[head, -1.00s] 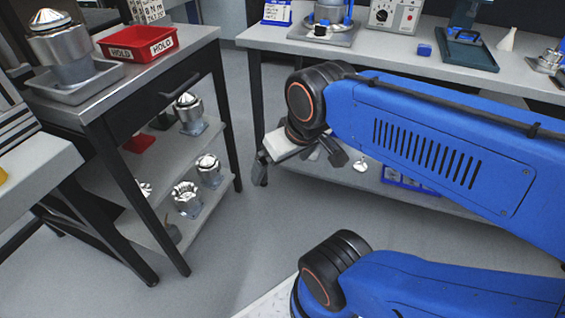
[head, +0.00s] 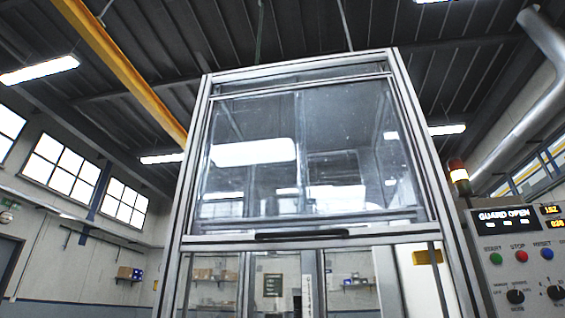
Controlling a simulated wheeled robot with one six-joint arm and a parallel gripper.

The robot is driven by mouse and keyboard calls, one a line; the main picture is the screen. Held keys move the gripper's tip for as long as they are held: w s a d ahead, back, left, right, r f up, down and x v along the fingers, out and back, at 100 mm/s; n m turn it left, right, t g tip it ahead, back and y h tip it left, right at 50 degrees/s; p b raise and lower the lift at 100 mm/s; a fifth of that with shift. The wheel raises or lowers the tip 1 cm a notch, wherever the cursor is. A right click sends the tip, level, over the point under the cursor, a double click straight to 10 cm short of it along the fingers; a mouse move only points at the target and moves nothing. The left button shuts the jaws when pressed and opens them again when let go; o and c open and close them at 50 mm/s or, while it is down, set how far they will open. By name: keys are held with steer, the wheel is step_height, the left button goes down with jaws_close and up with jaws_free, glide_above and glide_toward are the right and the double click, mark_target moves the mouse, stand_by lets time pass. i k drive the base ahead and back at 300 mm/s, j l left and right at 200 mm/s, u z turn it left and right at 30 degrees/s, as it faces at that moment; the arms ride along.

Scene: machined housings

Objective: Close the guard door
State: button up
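The guard door (head: 300,160) is a clear panel in a metal frame, raised in the upper part of a tall enclosure in the head view. A dark handle (head: 302,235) runs along its bottom edge. Below the handle the front looks open, with a view through to the room behind. The control panel (head: 515,255) at the right has a display (head: 503,216) that reads GUARD OPEN. My gripper is outside this view, so its state is hidden.
A stack light (head: 458,176) stands beside the enclosure at the right, above the control panel. The enclosure's metal posts (head: 183,215) frame the door on both sides. A yellow beam (head: 125,65) and ceiling lamps are far overhead. The floor is not visible.

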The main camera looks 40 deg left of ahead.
mark_target(426, 227)
steer(key=l+u, duration=0.1)
steer(key=u, duration=0.35)
steer(key=k+l+u, duration=0.1)
steer(key=u, duration=0.8)
steer(key=k+u, duration=0.1)
steer(key=k, duration=0.3)
steer(key=l, duration=0.1)
